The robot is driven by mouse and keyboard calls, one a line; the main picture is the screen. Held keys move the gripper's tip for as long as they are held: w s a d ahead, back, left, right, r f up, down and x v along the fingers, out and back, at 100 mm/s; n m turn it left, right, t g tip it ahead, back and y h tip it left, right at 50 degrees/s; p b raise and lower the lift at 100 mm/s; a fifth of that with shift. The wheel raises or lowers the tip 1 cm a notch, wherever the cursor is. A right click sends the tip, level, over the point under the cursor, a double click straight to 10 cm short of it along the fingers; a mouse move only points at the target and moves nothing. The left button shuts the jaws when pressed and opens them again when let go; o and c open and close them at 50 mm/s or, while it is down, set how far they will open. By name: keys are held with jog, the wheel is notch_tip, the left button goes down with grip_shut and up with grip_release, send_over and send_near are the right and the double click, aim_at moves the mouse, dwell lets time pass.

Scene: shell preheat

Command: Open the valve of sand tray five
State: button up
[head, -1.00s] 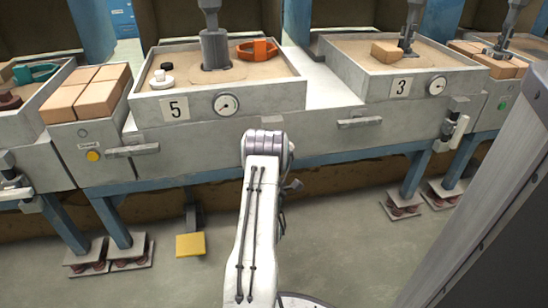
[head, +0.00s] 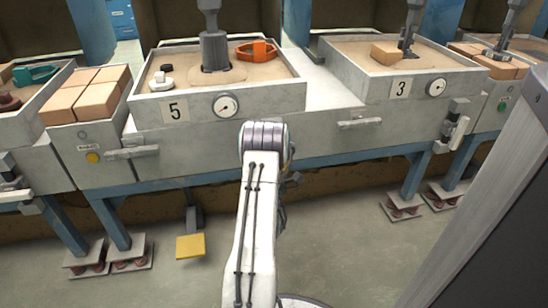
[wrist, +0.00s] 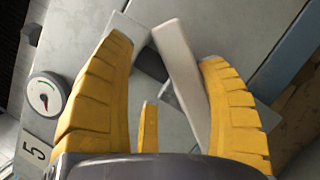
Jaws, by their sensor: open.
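Sand tray five (head: 280,96) is a grey box of sand with a "5" plate (head: 175,109) and a round gauge (head: 227,105) on its front. My gripper is hidden behind my arm in the head view. In the wrist view my gripper (wrist: 172,48) has its yellow fingers spread wide. A pale lever bar (wrist: 182,75) of the valve shows between them, nearer the right finger, in front of a grey valve body. Contact cannot be told. The gauge (wrist: 47,95) and the 5 plate (wrist: 36,150) lie left of the left finger. My arm hides the valve in the head view.
Tray three (head: 345,72) stands to the right, with its own gauge and lever. Tan blocks (head: 88,96) stand on the left. A yellow pedal (head: 190,246) is below the bench. Blue bench legs (head: 414,178) stand on the floor; floor between them is open.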

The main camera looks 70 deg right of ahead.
jog(key=shift+r, duration=3.6)
jog(key=shift+s+a, duration=0.1)
